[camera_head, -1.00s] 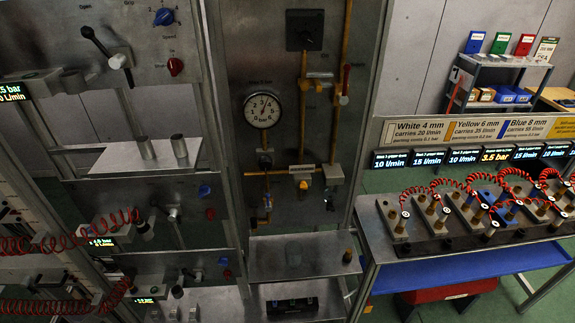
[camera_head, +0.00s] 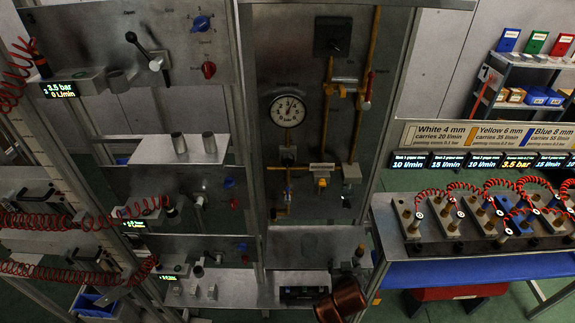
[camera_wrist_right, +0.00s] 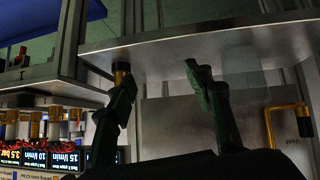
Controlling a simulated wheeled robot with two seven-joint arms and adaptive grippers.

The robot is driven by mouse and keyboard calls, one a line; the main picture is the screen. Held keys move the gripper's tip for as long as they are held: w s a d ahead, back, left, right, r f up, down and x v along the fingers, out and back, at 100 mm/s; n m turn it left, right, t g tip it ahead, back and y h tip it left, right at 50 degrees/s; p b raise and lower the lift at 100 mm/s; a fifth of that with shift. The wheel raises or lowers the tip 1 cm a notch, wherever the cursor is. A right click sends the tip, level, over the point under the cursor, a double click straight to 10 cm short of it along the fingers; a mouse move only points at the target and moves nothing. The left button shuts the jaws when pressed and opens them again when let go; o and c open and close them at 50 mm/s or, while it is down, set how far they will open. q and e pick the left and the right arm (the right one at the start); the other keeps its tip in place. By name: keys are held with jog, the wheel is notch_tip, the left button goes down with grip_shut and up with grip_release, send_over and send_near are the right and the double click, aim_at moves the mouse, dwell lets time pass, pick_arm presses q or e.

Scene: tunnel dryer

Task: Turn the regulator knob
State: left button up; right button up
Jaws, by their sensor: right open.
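The frames do not mark which knob is the regulator knob. On the middle panel, a round pressure gauge (camera_head: 288,111) has an orange-yellow fitting (camera_head: 322,183) below it and a dark square knob (camera_head: 332,36) above it. The upper left panel carries a blue knob (camera_head: 201,24), a red knob (camera_head: 208,70) and a black lever (camera_head: 143,47). My right gripper (camera_wrist_right: 160,72) is open with nothing between its dark fingers, below a metal shelf (camera_wrist_right: 220,45). In the head view, only a copper-coloured part of my right arm shows clearly at the bottom. My left gripper is not in view.
Red coiled hoses (camera_head: 70,218) hang at the left. A bench at the right holds a rack of brass fittings (camera_head: 480,215) over a blue shelf (camera_head: 470,270). A brass-coloured fitting (camera_wrist_right: 122,72) is by the left finger in the wrist view.

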jog(key=w+a+r+t, duration=0.25)
jog(key=a+r, duration=0.25)
jog(key=r, duration=0.3)
jog(key=w+a+r+t, duration=0.2)
jog(key=w+a+r, duration=0.2)
jog(key=r, duration=0.4)
jog(key=t+y+p, duration=0.1)
jog(key=t, duration=0.3)
send_near(288, 163)
jog(key=w, duration=0.3)
jog(key=w+p, duration=0.1)
jog(key=w, duration=0.5)
jog(key=shift+w+d, duration=0.1)
jog(key=shift+w, duration=0.3)
jog(key=shift+c, duration=0.7)
jog(key=c, duration=1)
